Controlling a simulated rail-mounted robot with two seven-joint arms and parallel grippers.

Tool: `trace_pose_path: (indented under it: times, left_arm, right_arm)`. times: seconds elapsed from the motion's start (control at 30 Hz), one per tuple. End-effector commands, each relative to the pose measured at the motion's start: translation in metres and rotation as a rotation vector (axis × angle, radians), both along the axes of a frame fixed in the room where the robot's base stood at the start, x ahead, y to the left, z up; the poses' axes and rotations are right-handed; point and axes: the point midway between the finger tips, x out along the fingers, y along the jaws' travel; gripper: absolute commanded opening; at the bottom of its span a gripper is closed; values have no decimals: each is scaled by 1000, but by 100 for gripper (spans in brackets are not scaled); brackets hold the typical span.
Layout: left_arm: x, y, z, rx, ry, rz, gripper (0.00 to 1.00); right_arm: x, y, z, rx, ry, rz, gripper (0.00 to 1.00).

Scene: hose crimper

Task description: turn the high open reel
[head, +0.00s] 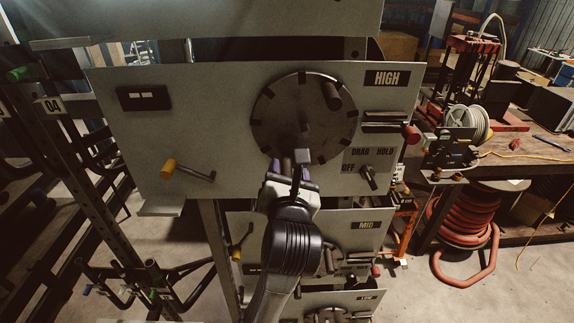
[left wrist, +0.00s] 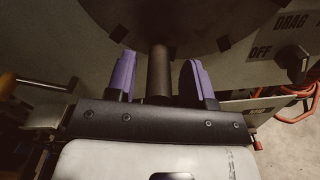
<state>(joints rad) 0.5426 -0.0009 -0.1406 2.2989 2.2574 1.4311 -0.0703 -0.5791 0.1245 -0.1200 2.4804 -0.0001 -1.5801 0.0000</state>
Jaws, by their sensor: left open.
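The high reel (head: 275,115) is a dark round disc with notch-like marks around its rim, on the grey panel labelled HIGH (head: 387,78). A short dark peg (head: 332,95) sticks out from its upper right part. My left gripper (head: 289,166) is in front of the disc's lower edge, with its purple fingers open. In the left wrist view the disc (left wrist: 165,18) fills the top. A dark cylindrical post (left wrist: 159,78) stands between the two spread fingers of the left gripper (left wrist: 160,62), with gaps on both sides. My right gripper is not in view.
A yellow-handled crank (head: 168,170) is at the panel's lower left. A DRAG/HOLD/OFF knob (head: 368,177) and a red-knobbed lever (head: 410,134) are at the right. The MID panel (head: 365,232) is below. A bench (head: 515,165) with a red hose coil (head: 465,220) stands right.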

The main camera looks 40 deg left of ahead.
Motion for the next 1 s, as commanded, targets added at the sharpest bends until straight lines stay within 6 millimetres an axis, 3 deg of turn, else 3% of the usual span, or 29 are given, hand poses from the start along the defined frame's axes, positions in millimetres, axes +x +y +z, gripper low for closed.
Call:
trace_pose_path:
  times: [0.5, 1.0]
  left_arm:
    - [8, 8, 0, -1, -1, 0, 48]
    - [8, 8, 0, 0, -1, 1, 1]
  right_arm:
    - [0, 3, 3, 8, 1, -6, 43]
    - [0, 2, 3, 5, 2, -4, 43]
